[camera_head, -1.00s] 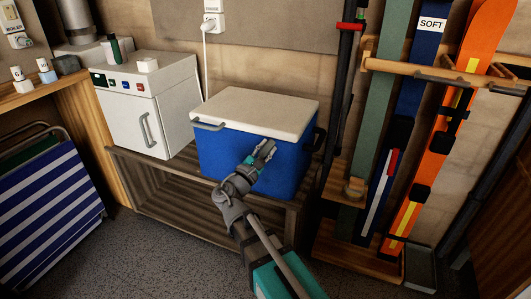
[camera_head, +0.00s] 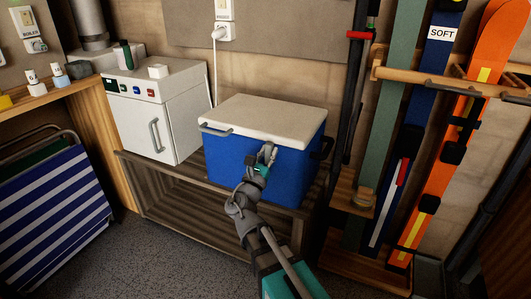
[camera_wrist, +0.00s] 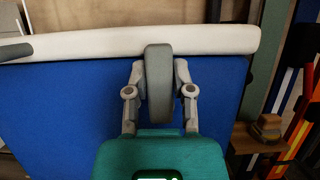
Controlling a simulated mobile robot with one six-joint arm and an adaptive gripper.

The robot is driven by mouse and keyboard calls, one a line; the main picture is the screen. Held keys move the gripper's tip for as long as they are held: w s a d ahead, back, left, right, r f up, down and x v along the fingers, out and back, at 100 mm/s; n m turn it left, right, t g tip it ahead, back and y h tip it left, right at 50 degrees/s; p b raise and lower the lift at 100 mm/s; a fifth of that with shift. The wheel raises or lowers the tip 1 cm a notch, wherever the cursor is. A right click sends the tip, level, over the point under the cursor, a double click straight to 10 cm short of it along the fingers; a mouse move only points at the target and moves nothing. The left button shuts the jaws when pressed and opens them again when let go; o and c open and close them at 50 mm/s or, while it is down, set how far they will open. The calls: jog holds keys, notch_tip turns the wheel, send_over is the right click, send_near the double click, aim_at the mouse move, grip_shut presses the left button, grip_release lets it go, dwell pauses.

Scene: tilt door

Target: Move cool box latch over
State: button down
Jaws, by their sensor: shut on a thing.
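The cool box (camera_head: 230,172) is blue with a white lid (camera_head: 264,121) and stands on a wooden bench; the lid lies flat on the box. The grey latch (camera_wrist: 159,84) is upright at the middle of the box front, its top reaching over the lid's edge in the wrist view. My gripper (camera_head: 268,156) is at the front of the box, and it also shows in the wrist view (camera_wrist: 159,80). Its two fingers are closed on the sides of the latch. In the head view the gripper mostly hides the latch.
A white appliance (camera_head: 172,125) stands left of the cool box on the slatted bench (camera_head: 165,200). Handles stick out at both box ends. Skis in a wooden rack (camera_head: 425,82) stand to the right. A striped folding chair (camera_head: 50,205) is at far left.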

jog(key=shift+c, duration=2.4)
grip_release()
jog(key=shift+r, duration=0.1)
